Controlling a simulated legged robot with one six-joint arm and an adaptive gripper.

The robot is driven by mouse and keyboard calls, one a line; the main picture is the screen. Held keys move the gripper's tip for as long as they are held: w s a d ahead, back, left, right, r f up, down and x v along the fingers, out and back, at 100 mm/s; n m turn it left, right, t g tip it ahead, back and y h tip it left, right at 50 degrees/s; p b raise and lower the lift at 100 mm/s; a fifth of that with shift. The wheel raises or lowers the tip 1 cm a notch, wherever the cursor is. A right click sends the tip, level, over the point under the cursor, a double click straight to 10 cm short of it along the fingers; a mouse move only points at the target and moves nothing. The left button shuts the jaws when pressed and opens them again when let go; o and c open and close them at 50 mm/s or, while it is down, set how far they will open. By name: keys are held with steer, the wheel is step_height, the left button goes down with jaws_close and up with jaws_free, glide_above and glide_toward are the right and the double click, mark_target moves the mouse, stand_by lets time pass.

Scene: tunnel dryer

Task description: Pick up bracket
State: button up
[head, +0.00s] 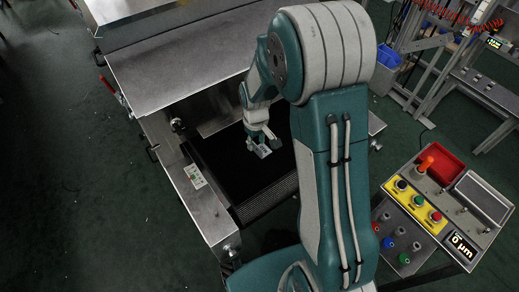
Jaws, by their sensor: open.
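A small pale, flat piece, which looks like the bracket (264,152), lies on the black conveyor belt (225,172) at the dryer's opening. My gripper (258,143) is above the belt, right at this piece, and partly covers it. The fingers are open. They are small in the picture, and I cannot tell whether they touch the piece or are around it.
The metal dryer housing (180,62) rises behind the belt, with a steel side rail (197,190) on the left. A control panel (440,205) with buttons and a red bin (440,160) stands at the right. A blue bin (386,70) and metal frame are behind it.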

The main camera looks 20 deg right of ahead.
mark_target(257, 146)
step_height(257, 146, down, 4)
steer(key=shift+w+d+r, duration=0.1)
jaws_close()
steer(key=shift+r, duration=0.1)
